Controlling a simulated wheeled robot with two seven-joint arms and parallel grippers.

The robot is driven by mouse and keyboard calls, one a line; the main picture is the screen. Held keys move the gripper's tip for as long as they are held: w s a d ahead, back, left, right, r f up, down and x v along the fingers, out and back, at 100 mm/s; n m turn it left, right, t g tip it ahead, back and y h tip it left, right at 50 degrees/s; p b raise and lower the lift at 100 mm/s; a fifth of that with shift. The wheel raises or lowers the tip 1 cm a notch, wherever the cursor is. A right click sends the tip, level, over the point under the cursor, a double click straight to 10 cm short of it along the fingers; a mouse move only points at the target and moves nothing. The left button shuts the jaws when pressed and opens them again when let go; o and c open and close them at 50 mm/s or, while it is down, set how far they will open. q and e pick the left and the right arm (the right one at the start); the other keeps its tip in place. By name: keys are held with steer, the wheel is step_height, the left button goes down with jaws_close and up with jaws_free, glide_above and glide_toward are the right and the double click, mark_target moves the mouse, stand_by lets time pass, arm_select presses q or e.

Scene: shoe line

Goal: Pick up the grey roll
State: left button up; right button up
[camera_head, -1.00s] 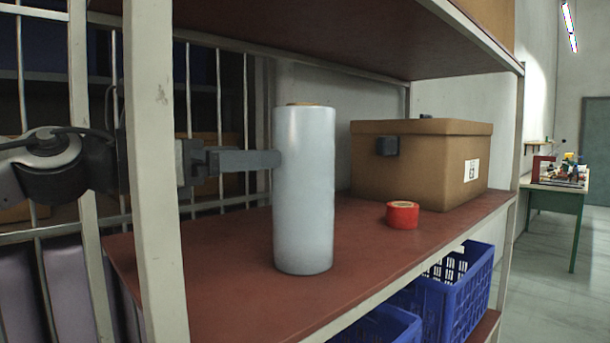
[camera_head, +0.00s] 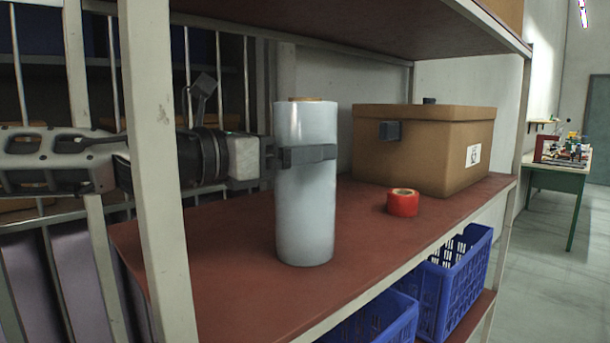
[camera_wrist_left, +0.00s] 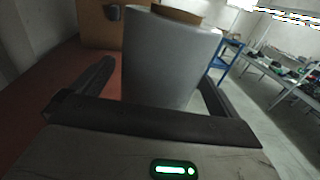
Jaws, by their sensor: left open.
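The grey roll (camera_head: 305,215) stands upright on the red-brown shelf (camera_head: 225,280) in the head view, with a brown core at its top. My left gripper (camera_head: 308,156) reaches in from the left at the roll's upper part. One finger crosses in front of the roll; the other is hidden behind it. In the left wrist view the roll (camera_wrist_left: 170,60) stands between the two open fingers, one on each side. I cannot tell whether either finger touches it. My right gripper is not in view.
A cardboard box (camera_head: 440,155) and a red tape roll (camera_head: 403,203) sit on the shelf to the right. A white shelf post (camera_head: 155,170) stands in front of my left arm. An upper shelf (camera_head: 330,30) hangs above. Blue crates (camera_head: 455,280) stand below.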

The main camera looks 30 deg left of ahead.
arm_select(q)
steer(key=shift+x, duration=1.15)
steer(key=shift+c, duration=0.3)
steer(key=c, duration=1.5)
steer(key=shift+r, duration=0.1)
steer(key=shift+c, duration=1)
steer(key=shift+r, duration=0.1)
